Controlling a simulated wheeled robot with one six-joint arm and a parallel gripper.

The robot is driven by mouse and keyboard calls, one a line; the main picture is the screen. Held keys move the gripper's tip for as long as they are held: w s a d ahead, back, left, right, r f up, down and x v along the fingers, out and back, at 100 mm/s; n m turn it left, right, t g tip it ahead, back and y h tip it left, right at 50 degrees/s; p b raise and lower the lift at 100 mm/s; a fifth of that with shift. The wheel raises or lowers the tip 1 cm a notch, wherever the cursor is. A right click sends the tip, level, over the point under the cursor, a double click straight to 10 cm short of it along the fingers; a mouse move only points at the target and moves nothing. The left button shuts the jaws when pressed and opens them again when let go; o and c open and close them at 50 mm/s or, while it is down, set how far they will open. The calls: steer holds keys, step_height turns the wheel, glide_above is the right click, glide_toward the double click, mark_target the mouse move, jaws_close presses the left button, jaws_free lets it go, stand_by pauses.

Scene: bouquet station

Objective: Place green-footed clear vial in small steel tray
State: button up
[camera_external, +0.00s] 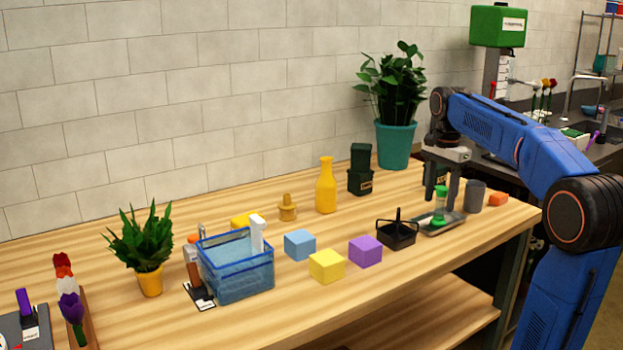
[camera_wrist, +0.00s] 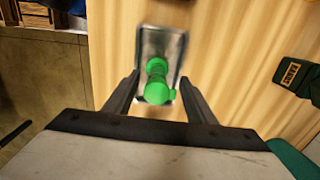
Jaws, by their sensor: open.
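The green-footed clear vial (camera_external: 439,201) has a green top and a green base, and its clear middle is hard to see. It stands in the small steel tray (camera_external: 452,227) at the right end of the table; the tray also shows in the wrist view (camera_wrist: 174,43). In the wrist view the vial (camera_wrist: 156,82) appears from above, between my fingers. My gripper (camera_external: 442,198) points down over the tray with its fingers apart on either side of the vial. In the wrist view clear gaps show between the vial and both fingers (camera_wrist: 157,92).
A black basket (camera_external: 398,236) with an upright handle stands just left of the tray. Purple (camera_external: 365,250), yellow (camera_external: 327,265) and blue (camera_external: 300,244) blocks lie farther left.

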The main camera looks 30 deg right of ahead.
step_height(320, 180, up, 9)
steer(key=shift+f, duration=0.1)
stand_by(0.7)
steer(key=s+a+f+n, duration=0.3)
steer(key=s+a, duration=0.1)
steer(key=a, duration=0.2)
steer(key=s+a+f+n+g, duration=0.1)
steer(key=s+a+f+n, duration=0.2)
steer(key=a, duration=0.4)
steer(key=s+a+f+n, duration=0.2)
steer(key=s+a+f, duration=0.2)
steer(key=s+a, duration=0.2)
steer(key=shift+s+a+f+n+g+y, duration=0.35)
steer(key=shift+s+a+n+g+y, duration=0.05)
steer(key=shift+s, duration=0.2)
steer(key=s+a+f+n, duration=0.3)
steer(key=s+f+n, duration=0.2)
steer(key=s+f, duration=0.35)
steer(key=w+d+f+n+t, duration=0.2)
steer(key=d+f+n+t, duration=0.2)
steer(key=f, duration=0.8)
steer(key=shift+w+d+f+t+h, duration=0.2)
steer(key=shift+d+t+h, duration=0.2)
steer(key=shift+d+t, duration=0.65)
